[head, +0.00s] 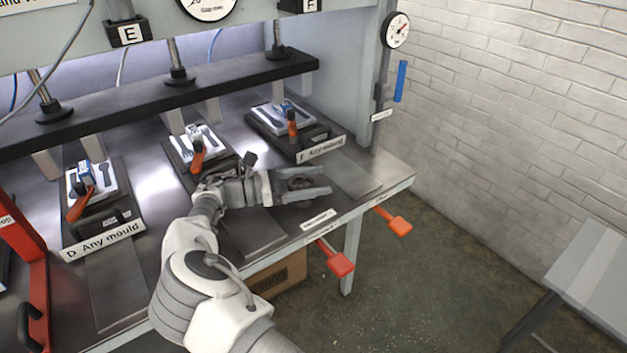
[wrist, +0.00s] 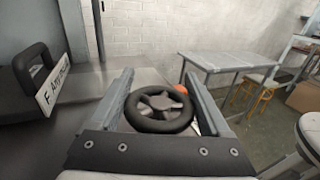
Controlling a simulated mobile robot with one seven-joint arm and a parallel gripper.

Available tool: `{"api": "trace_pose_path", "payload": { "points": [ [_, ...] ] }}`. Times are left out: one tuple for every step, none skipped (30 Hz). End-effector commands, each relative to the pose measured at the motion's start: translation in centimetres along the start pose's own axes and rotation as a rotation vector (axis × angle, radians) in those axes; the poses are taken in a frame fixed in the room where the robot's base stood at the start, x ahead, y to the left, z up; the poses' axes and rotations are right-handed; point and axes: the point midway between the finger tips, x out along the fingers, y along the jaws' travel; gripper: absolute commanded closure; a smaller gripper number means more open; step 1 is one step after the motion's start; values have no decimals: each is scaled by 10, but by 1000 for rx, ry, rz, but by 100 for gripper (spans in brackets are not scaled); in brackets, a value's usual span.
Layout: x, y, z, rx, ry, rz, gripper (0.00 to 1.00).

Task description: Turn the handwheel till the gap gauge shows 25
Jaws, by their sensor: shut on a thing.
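The handwheel (wrist: 158,126) is a small black wheel with spokes, between my two fingers in the wrist view. In the head view the handwheel (head: 299,184) shows dark between the fingers, at the press table's front right. My gripper (head: 326,183) is shut on it, with the long grey fingers along opposite sides of the rim; it also fills the lower wrist view (wrist: 160,76). The gap gauge (head: 208,8) is a white dial at the top of the head view, marked "Gap mm". Its upper part is cut off, so its reading cannot be told.
Moulds with orange handles stand under the black press beam (head: 150,100); one sits by the "F Any mould" label (head: 320,150). A second dial (head: 397,30) hangs on the right post. Red (head: 337,262) and orange (head: 396,226) pedals or levers project in front. A grey table (wrist: 225,60) stands apart.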

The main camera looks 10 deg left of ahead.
Motion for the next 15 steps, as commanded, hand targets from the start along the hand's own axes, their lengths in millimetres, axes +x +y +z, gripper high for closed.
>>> {"api": "trace_pose_path", "payload": {
  "points": [
    [2, -3, -3, -7, 0, -12, 17],
    [2, -3, -3, -7, 0, -11, 12],
    [2, -3, -3, -7, 0, -11, 5],
    [2, -2, -3, -6, 0, -10, 0],
    [2, -2, -3, -6, 0, -9, 0],
    [2, -2, -2, -5, 0, -8, 0],
    [1, -2, -2, -5, 0, -7, 0],
    [1, -2, -2, -4, 0, -6, 0],
    [1, -2, -2, -4, 0, -6, 0],
    [1, -2, -2, -4, 0, -5, 0],
    [1, -1, -1, -3, 0, -5, 0],
    [1, -1, 1, -3, 1, -5, 0],
    [1, -1, 2, -3, 1, -5, 0],
    [1, -1, 5, -2, 1, -4, 0],
    [1, -1, 10, -2, 2, -5, 0]
  ]
}}
